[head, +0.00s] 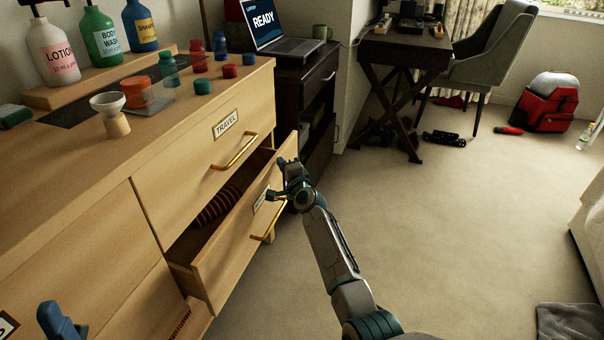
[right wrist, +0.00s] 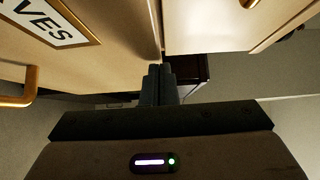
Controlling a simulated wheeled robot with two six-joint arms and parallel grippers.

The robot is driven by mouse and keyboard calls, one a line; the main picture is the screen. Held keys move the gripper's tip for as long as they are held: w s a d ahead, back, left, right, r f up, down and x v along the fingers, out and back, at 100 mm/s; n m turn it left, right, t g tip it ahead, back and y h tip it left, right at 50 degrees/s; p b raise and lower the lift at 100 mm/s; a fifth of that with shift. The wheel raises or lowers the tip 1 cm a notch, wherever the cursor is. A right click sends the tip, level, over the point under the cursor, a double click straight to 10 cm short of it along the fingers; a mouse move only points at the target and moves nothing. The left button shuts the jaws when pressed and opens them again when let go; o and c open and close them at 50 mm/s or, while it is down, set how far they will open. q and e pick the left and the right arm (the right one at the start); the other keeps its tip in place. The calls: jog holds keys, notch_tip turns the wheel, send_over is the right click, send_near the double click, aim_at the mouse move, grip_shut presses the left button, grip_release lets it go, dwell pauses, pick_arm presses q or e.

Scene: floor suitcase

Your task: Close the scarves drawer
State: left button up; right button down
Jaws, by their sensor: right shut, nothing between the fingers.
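The scarves drawer (head: 231,250) is the lower drawer under the TRAVEL drawer and stands partly open. A striped, dark reddish item (head: 217,205) lies inside. Its front carries a brass handle (head: 269,222) and a label that my gripper partly covers in the head view. In the right wrist view the label (right wrist: 48,20) shows the letters "VES". My right gripper (head: 283,168) is shut and empty at the far upper end of the drawer front. Its fingers are together in the right wrist view (right wrist: 158,84), close to the front's edge; contact cannot be told.
The TRAVEL drawer (head: 203,150) above is shut. Bottles and small jars stand on the dresser top (head: 150,155). A dark cabinet with a laptop (head: 285,38) stands beyond. A blue object (head: 60,322) shows at bottom left. The carpet (head: 440,230) to the right is mostly clear.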

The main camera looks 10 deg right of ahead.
aim_at(272, 165)
jog(key=shift+w+a+b, duration=0.25)
jog(key=shift+w+a, duration=0.35)
jog(key=shift+a, duration=0.25)
jog(key=shift+w+a+b, duration=0.2)
jog(key=shift+w+a, duration=0.35)
jog(key=shift+a, duration=0.3)
